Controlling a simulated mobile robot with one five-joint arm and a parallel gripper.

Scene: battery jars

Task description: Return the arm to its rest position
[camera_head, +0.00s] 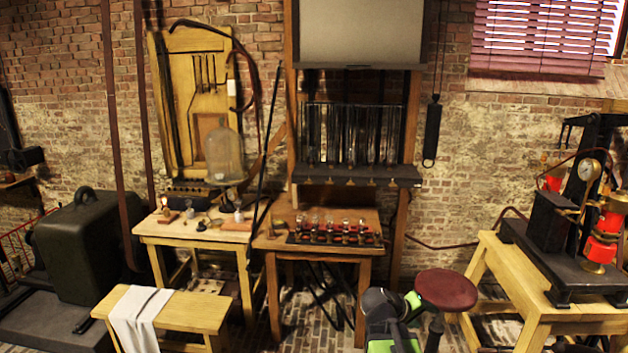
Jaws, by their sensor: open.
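My gripper (405,302), dark with green parts, shows low in the head view, right of centre. It is open, and I see nothing held in it. My dark and green arm is folded close below it and is cut off by the bottom edge. The gripper appears left of the round red stool seat and in front of the wooden table (268,242) that bears a rack of small jars (335,232). Its fingertips are small and partly hidden by the arm, so their exact spacing is unclear.
A dark red stool (445,289) stands close on the right. A bench with a white cloth (140,318) is at lower left, and a workbench with apparatus (548,308) is at right. Tall glass tubes (352,135) stand on a shelf behind. Brick floor shows between the furniture.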

